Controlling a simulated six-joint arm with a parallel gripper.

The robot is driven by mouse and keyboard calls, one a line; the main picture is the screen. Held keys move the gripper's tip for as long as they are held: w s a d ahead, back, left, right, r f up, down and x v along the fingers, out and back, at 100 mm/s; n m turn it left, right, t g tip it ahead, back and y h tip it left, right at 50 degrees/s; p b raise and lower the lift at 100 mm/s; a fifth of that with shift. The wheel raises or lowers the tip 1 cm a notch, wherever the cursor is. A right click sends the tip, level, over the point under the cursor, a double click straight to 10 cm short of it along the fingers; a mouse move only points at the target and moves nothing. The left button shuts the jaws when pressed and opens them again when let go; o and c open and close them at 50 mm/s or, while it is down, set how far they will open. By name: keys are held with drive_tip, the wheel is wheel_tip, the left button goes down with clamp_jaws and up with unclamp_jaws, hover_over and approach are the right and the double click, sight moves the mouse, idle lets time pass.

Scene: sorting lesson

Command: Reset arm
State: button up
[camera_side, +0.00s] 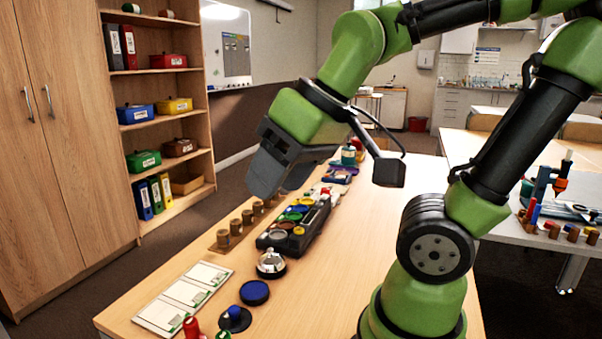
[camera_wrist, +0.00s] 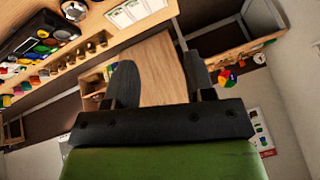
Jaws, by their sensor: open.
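My green arm reaches over the wooden table (camera_side: 330,270) in the side view. My gripper (camera_side: 268,180) is raised above the table, tilted down to the left, over the area of the dark sorting tray (camera_side: 295,232). In the wrist view my gripper (camera_wrist: 160,80) shows two dark fingers spread apart with nothing between them. Beyond them is a wooden surface. The dark tray with coloured pieces also shows in the wrist view (camera_wrist: 30,22) at the upper left, clear of the fingers.
A white card strip (camera_side: 183,296), a silver bell (camera_side: 271,263), a blue disc (camera_side: 254,292) and a row of brown cylinders (camera_side: 236,227) lie around the tray. A shelf (camera_side: 158,88) stands at the left. The table's front right is fairly clear.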

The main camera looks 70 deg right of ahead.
drive_tip(key=s, duration=0.1)
drive_tip(key=s+m, duration=0.1)
drive_tip(key=s+m+t, duration=0.1)
drive_tip(key=shift+a+r+y, duration=0.3)
drive_tip(key=shift+a+r, duration=0.05)
drive_tip(key=shift+a, duration=0.05)
